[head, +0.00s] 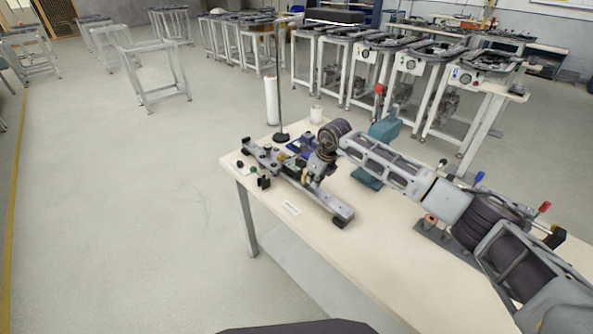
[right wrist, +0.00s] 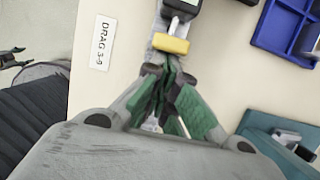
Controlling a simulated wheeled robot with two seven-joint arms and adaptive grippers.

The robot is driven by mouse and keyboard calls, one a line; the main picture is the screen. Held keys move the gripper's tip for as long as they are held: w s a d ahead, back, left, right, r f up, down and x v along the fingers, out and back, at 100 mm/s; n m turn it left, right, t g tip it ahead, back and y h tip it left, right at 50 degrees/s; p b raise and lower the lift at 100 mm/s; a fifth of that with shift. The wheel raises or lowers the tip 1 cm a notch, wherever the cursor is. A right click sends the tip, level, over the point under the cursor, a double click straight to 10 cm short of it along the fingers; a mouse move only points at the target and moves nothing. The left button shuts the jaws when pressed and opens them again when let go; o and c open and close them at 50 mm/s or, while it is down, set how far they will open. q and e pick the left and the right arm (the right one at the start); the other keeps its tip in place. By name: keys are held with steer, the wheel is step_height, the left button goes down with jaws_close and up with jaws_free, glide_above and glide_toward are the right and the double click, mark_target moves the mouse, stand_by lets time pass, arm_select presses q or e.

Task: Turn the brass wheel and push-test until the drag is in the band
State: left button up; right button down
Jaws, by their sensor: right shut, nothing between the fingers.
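A grey rail (head: 335,207) with black feet lies across the pale workbench. My right gripper (head: 311,184) points down over the rail's middle in the head view. In the right wrist view its green-padded fingers (right wrist: 168,76) are shut and empty, close to a yellow block (right wrist: 171,44). I cannot tell whether they touch it. A dark-bodied display (right wrist: 183,8) is cut off at the top edge. A white label (right wrist: 102,43) reads "DRAG 3-9"; a small white label also shows beside the rail in the head view (head: 292,208). I cannot make out the brass wheel. My left gripper is not clearly seen.
A blue divided tray (right wrist: 285,28) lies right of the rail in the right wrist view. The front-right bench top is clear.

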steer(key=shift+w+a, duration=0.1)
arm_select(q)
steer(key=shift+d, duration=0.2)
arm_select(e)
steer(key=shift+w, duration=0.1)
